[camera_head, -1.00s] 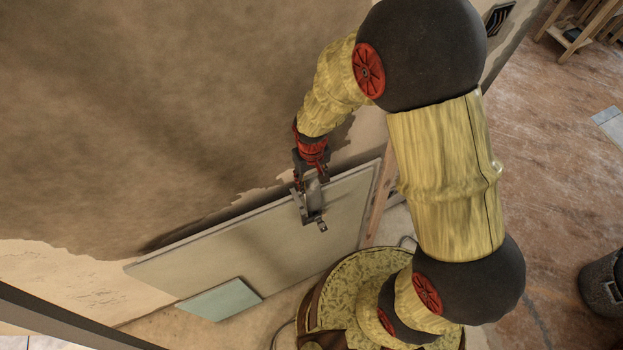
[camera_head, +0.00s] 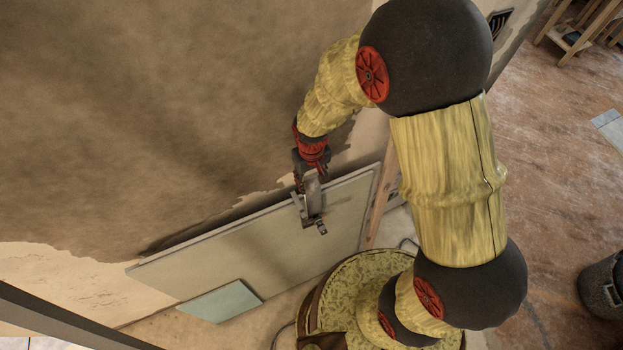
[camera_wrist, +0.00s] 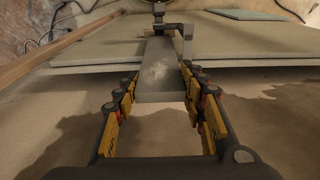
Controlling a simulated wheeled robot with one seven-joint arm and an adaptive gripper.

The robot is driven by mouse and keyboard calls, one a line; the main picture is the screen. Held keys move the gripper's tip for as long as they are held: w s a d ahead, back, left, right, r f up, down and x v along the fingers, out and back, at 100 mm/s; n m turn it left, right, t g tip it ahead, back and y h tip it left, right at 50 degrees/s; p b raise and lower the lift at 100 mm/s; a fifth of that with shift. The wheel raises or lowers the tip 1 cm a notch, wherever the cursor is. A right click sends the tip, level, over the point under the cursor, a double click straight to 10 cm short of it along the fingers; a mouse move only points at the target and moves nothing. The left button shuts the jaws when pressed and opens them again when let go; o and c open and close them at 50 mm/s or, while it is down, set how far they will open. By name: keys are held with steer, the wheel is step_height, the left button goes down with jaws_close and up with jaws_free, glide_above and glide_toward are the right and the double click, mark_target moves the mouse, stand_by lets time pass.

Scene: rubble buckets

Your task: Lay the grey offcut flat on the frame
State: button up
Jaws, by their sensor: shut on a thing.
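The grey offcut is a flat, narrow plate. In the wrist view the offcut (camera_wrist: 158,72) lies between the two yellow-and-black fingers and reaches away from me. My gripper (camera_wrist: 158,88) is shut on its near part. In the head view my gripper (camera_head: 311,181) points down at the upper edge of a big pale panel, with the offcut (camera_head: 314,195) below it. A small grey metal bracket, perhaps the frame (camera_head: 298,209), is close by the offcut; it also shows at the offcut's far end in the wrist view (camera_wrist: 187,42). I cannot tell whether they touch.
The pale panel (camera_head: 240,240) leans along the stained wall (camera_head: 180,110). A small teal sheet (camera_head: 222,300) is at its lower left. A wooden post (camera_head: 381,200) stands right of the panel. A dark bucket (camera_head: 603,285) is at the far right, with open floor (camera_head: 550,170) between.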

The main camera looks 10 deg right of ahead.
steer(key=shift+w+a+r+p, duration=0.1)
steer(key=shift+w+r+p, duration=0.1)
steer(key=shift+r+p, duration=1.05)
steer(key=shift+w+r+p, duration=0.15)
steer(key=shift+r+p, duration=0.5)
steer(key=shift+r, duration=1.1)
